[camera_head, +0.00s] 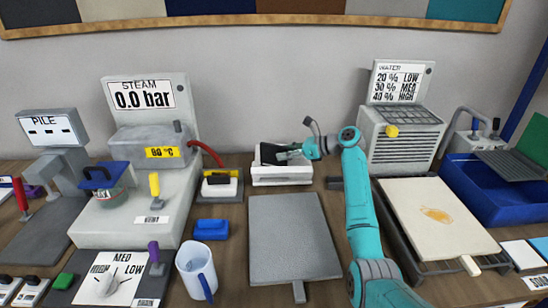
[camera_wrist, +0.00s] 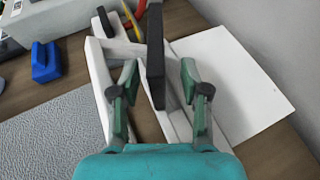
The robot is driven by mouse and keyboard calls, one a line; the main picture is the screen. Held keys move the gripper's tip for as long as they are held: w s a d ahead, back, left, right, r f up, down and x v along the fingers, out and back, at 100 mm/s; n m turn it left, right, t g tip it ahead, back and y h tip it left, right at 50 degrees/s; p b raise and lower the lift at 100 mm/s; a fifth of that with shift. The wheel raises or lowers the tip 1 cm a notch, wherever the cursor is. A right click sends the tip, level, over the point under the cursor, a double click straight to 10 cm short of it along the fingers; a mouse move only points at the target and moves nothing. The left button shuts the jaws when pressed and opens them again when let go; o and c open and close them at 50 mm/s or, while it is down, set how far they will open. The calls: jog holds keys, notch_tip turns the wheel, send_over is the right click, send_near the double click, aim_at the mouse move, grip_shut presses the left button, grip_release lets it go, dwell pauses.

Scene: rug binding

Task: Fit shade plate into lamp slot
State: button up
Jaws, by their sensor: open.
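A thin black plate, which looks like the shade plate (camera_head: 268,151), stands on edge at a white base at the back middle of the table. In the wrist view the plate (camera_wrist: 155,50) stands upright between my fingers. The white base, which looks like the lamp slot (camera_head: 283,178), also shows in the wrist view (camera_wrist: 98,70) as pale rails on both sides of the plate. My gripper (camera_head: 288,154) is open around the plate, with gaps to its fingers (camera_wrist: 160,72) on both sides. I cannot tell how deep the plate's lower edge sits in the slot.
A grey textured pad (camera_head: 292,235) lies in front of the base. A water unit (camera_head: 400,135) stands to the right, behind a cream board (camera_head: 435,220).

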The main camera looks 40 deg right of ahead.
aim_at(261, 157)
jog(key=x, duration=0.4)
jog(key=shift+w+a+f, duration=0.1)
jog(key=shift+w+a, duration=0.1)
jog(key=shift+a, duration=0.15)
grip_shut()
